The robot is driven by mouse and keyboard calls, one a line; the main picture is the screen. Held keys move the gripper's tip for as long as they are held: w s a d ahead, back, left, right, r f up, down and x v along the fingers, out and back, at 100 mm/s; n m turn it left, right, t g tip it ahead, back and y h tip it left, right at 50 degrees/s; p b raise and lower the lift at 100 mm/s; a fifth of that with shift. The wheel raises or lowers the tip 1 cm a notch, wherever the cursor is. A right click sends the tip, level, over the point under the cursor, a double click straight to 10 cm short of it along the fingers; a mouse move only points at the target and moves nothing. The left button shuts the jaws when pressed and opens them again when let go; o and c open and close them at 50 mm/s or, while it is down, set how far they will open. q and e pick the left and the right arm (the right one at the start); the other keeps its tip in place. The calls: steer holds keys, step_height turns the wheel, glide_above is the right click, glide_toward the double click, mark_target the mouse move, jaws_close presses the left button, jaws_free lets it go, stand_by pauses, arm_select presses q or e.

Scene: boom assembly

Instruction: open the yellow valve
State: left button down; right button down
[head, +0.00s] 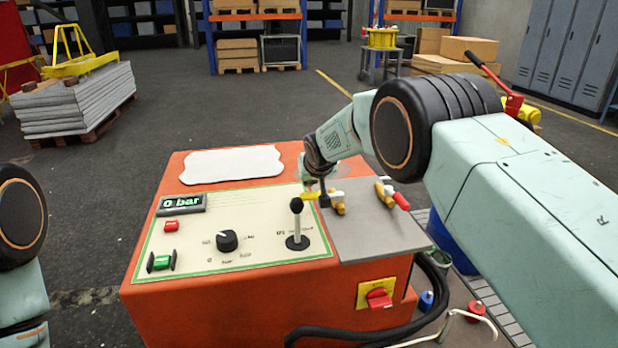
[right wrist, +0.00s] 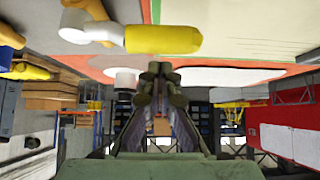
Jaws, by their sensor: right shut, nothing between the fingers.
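The yellow valve handle (head: 310,195) sits at the left edge of the grey plate on top of the orange console, on a brass fitting (head: 338,205). In the right wrist view the yellow handle (right wrist: 165,39) is a bright yellow grip at the top, attached to a brass body (right wrist: 95,27). My right gripper (head: 324,200) points down right beside the handle; contact cannot be told in the head view. In the right wrist view its fingertips (right wrist: 160,76) are together, empty, and a little apart from the handle. My left gripper is out of view.
A second brass valve with a red handle (head: 401,201) stands to the right on the grey plate (head: 385,240). A black lever (head: 297,225) rises left of the plate. The display (head: 182,203) reads 0 bar. A white sheet (head: 233,164) lies at the back.

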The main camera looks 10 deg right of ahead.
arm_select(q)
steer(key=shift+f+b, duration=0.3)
arm_select(e)
steer(key=shift+s+f, duration=0.2)
steer(key=shift+s, duration=0.9)
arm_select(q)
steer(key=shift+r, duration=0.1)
